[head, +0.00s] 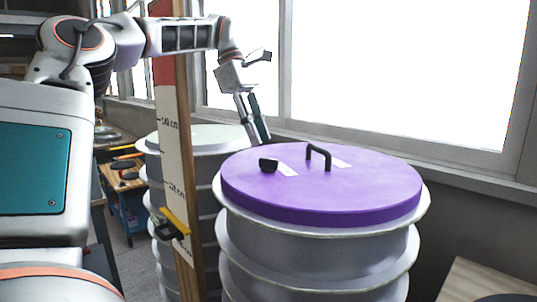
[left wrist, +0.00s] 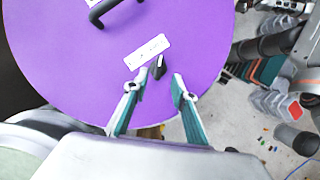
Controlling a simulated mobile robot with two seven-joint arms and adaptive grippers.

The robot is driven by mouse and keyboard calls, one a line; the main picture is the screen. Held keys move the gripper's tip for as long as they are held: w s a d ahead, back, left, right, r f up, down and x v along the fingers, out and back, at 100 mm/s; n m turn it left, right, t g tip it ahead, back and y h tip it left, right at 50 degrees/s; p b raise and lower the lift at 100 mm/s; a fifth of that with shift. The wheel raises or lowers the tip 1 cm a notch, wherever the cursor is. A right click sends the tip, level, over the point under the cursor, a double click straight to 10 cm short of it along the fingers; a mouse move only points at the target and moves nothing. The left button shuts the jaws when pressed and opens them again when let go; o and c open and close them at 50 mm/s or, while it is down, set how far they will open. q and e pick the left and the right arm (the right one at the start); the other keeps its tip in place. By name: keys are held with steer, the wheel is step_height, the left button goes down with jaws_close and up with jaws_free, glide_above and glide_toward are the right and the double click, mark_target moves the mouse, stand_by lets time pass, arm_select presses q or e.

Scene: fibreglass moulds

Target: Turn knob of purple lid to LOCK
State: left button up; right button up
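The purple lid (head: 350,190) lies flat on a grey ribbed drum. Its black knob (head: 268,165) stands near the left part of the lid beside a white label (head: 287,170). A black bar handle (head: 318,155) stands farther right. My left gripper (head: 262,135) points down beyond the lid's far left side in the head view. In the left wrist view the gripper (left wrist: 157,85) is open and empty, with the knob (left wrist: 159,66) just ahead, between the lines of its two fingers. The label (left wrist: 147,50) beside the knob is too small to read. My right gripper is not in view.
The grey drum (head: 315,250) bears the lid. A second drum with a pale top (head: 200,138) stands behind at the left. An upright measuring board (head: 175,150) with a yellow clamp (head: 175,222) stands in front of it. A window (head: 400,75) and sill lie behind.

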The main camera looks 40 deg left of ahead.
mark_target(268, 159)
arm_select(q)
steer(key=shift+x, duration=3.15)
steer(key=shift+w+a, duration=0.1)
steer(key=shift+w, duration=0.05)
jaws_close()
